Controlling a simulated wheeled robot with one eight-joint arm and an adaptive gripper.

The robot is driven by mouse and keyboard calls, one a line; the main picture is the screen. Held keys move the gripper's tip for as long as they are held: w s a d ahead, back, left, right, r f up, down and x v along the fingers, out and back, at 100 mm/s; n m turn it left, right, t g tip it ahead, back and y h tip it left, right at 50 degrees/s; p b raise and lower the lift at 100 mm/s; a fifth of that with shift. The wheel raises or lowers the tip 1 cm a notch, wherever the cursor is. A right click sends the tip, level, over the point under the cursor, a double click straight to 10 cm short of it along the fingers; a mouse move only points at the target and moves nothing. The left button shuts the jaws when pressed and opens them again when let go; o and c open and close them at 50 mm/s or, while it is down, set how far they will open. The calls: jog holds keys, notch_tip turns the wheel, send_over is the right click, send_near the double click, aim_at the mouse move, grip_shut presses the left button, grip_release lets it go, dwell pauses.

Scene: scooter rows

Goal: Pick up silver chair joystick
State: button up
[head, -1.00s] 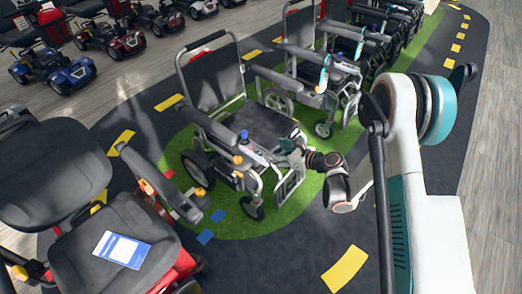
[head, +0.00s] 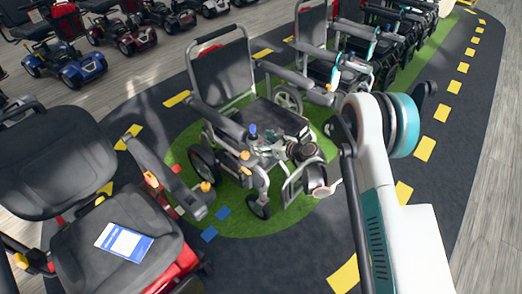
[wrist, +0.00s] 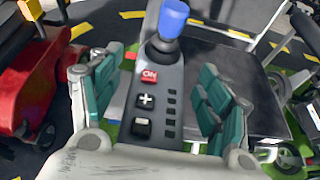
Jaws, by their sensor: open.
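The silver-framed wheelchair (head: 222,75) with a black seat and back stands on the green patch. Its joystick has a blue knob (head: 253,130). My gripper (head: 270,148) is over the near end of the panel. In the wrist view my gripper (wrist: 160,65) is open, with green-padded fingers on either side of the panel. The knob is beyond the fingertips, not between them. Whether the fingers touch the panel is unclear.
A red scooter with a black seat (head: 120,215) and a blue-white card (head: 123,243) stands at the left. More wheelchairs (head: 340,65) stand behind and to the right. Scooters (head: 75,60) line the back left. Dark floor with yellow marks (head: 424,149) is free at the right.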

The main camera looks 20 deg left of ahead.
jog(key=shift+w+a+f, duration=0.25)
jog(key=shift+a, duration=0.25)
jog(key=shift+r, duration=0.1)
jog(key=shift+c, duration=0.6)
jog(key=c, duration=1.5)
jog(key=shift+c, duration=0.2)
